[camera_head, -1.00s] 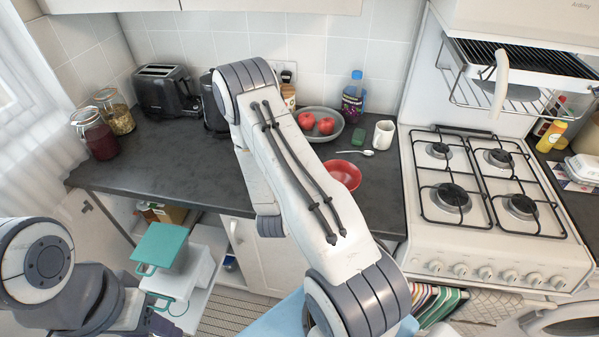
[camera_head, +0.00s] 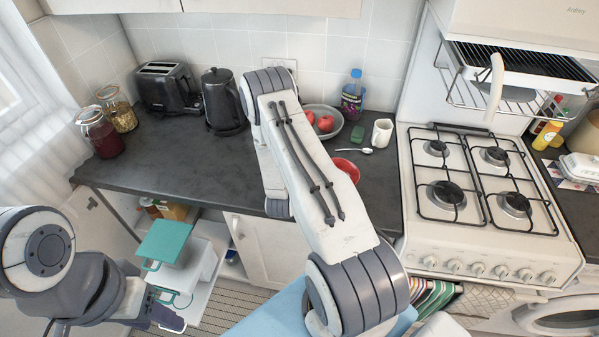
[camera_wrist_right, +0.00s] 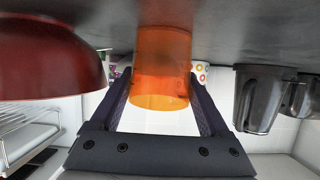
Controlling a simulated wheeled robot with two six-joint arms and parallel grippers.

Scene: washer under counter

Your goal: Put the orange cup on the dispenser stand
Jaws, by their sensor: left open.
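The orange cup (camera_wrist_right: 160,72) is translucent and shows in the right wrist view, which looks upside down, with the dark counter at the top. The cup appears to be at the counter surface. My right gripper (camera_wrist_right: 160,92) has one finger on each side of the cup; I cannot tell whether they touch it. In the head view my right arm hides the cup and the right gripper. My left gripper (camera_head: 168,315) is at the lower left, open and empty, low in front of the counter. I cannot make out the dispenser stand.
A red bowl (camera_head: 346,170) is close beside the cup; it also shows in the right wrist view (camera_wrist_right: 50,58). A black kettle (camera_head: 223,103), a toaster (camera_head: 167,87), a fruit plate (camera_head: 336,133) and a white mug (camera_head: 382,132) stand behind. The counter's left part (camera_head: 160,160) is clear.

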